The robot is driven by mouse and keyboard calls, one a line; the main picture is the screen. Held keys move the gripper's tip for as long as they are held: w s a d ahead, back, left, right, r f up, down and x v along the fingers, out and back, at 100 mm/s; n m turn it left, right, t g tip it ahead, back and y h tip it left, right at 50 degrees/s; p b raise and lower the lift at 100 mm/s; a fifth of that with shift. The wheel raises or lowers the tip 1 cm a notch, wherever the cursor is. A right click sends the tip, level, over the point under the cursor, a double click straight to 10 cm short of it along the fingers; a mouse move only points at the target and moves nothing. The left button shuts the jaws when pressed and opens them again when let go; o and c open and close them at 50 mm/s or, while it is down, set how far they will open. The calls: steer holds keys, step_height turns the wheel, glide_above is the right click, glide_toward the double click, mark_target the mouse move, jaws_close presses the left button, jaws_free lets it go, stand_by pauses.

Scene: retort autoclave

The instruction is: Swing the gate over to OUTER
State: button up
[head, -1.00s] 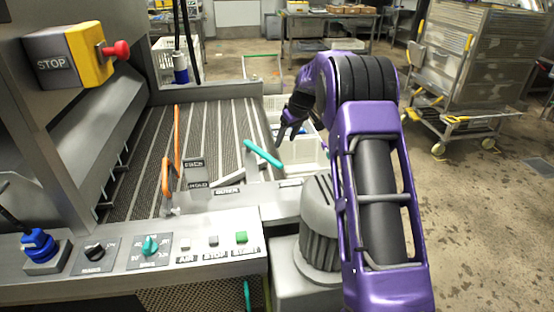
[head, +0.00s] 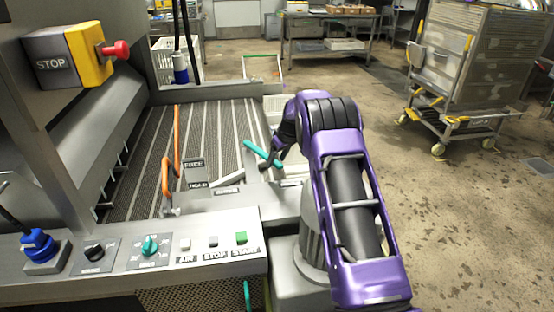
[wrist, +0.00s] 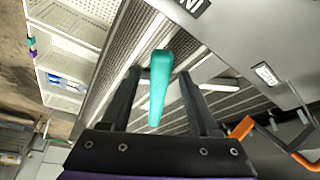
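The gate's teal handle (head: 262,153) stands at the right end of the slatted conveyor bed, on a grey arm (head: 251,171). In the wrist view the teal handle (wrist: 158,85) lies between the two dark fingers of my gripper (wrist: 159,73), with a visible gap on each side. My gripper is open around the handle. In the head view my gripper (head: 276,150) is at the handle's right end, partly hidden by my own arm. A small label plate (head: 228,190) sits on the ledge left of the gate, and another (head: 290,183) right of it; I cannot read them surely.
An orange lever (head: 177,145) with FREE and HOLD plates (head: 194,164) stands left of the gate. The control panel (head: 150,255) with buttons runs along the front. A white crate (head: 273,103) is behind my gripper. A wheeled rack (head: 470,70) stands far right.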

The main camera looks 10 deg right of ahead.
jaws_close()
stand_by(1.2)
